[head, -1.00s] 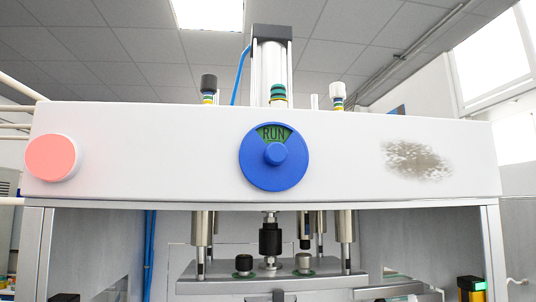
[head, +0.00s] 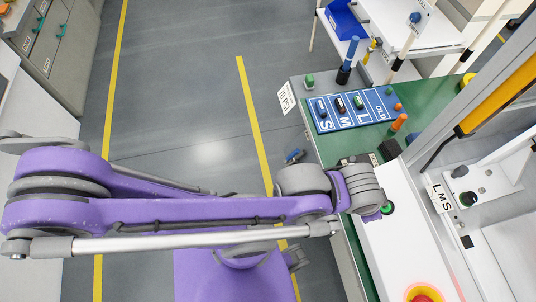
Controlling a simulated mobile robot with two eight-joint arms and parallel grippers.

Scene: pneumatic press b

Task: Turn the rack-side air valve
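A small blue-handled fitting (head: 294,156), possibly an air valve, sits low beside the left edge of the green-topped bench (head: 345,140). Which fitting is the rack-side valve I cannot tell for sure. My purple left arm comes in from the left across the lower half, its grey wrist-like joints ending over the bench's white front panel, below and right of the blue fitting. The fingers of my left gripper cannot be seen. My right gripper is not in view.
A blue board (head: 352,109) marked S, M, L and OLD lies on the bench. A white rack (head: 405,40) with a blue bin (head: 346,22) stands behind. A red button (head: 425,294) is at the bottom right. Grey floor with yellow lines is open at left.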

